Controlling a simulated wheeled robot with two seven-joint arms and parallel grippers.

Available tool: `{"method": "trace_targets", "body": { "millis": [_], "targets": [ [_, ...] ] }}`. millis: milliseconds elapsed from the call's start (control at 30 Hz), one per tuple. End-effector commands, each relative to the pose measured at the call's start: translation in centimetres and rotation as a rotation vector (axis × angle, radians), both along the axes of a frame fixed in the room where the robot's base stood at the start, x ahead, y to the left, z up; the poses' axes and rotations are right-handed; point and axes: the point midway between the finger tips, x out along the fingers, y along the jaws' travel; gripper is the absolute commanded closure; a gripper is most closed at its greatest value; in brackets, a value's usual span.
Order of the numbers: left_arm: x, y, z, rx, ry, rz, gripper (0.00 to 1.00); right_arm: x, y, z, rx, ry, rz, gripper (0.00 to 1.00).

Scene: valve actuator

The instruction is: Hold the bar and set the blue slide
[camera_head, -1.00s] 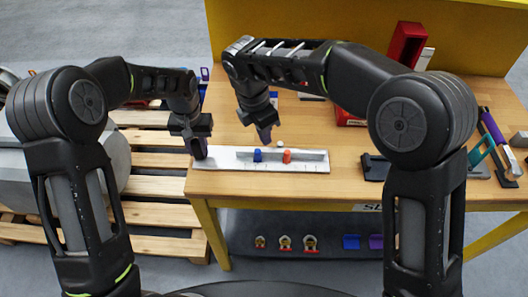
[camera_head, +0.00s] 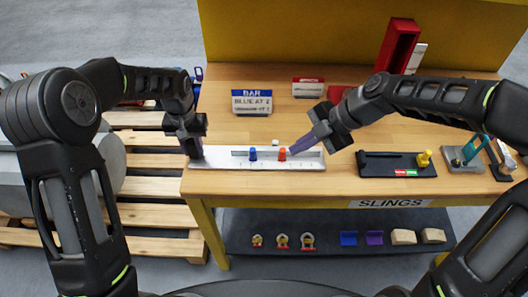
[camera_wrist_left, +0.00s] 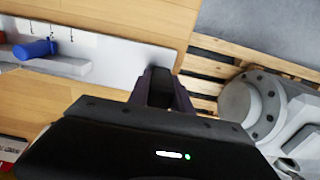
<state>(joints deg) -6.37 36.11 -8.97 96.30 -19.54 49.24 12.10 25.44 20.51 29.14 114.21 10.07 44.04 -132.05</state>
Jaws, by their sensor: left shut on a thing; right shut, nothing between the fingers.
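The white bar (camera_head: 225,160) lies along the front edge of the wooden table, with a slot and tick marks. It also shows in the left wrist view (camera_wrist_left: 105,55). My left gripper (camera_head: 196,154) is shut on the bar's left end. The blue slide (camera_head: 253,154) stands left of the orange slide (camera_head: 282,154) on the bar; the blue slide shows large in the left wrist view (camera_wrist_left: 35,49). My right gripper (camera_head: 292,150) is shut and empty, its purple fingertips just right of the orange slide. I cannot tell whether they touch it.
A sign (camera_head: 252,102) reading BAR, with a line about blue at 2, stands behind the bar. A black tray with a yellow knob (camera_head: 423,158) is to the right. A red box (camera_head: 398,46) stands at the back. Pallets (camera_head: 150,190) lie left.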

Motion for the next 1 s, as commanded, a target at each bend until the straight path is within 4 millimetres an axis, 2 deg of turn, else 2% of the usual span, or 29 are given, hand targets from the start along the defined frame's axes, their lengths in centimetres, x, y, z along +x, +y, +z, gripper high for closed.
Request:
{"method": "trace_targets", "body": {
  "millis": [33,567,767,1000],
  "targets": [
    [-0.4,-0.1,-0.5,-0.001,0.013,-0.001,1.0,0.1,0.0,-0.1,-0.001,-0.018,0.015,1.0],
    [-0.4,-0.1,-0.5,-0.001,0.013,-0.001,1.0,0.2,0.3,-0.6,-0.006,-0.032,0.037,1.0],
    [-0.4,-0.1,-0.5,-0.001,0.013,-0.001,1.0,0.2,1.7,-2.4,-0.005,-0.029,0.04,1.0],
    [-0.4,-0.1,-0.5,-0.001,0.013,-0.001,1.0,0.5,4.5,-6.0,-0.005,-0.029,0.04,1.0]
  ]
}}
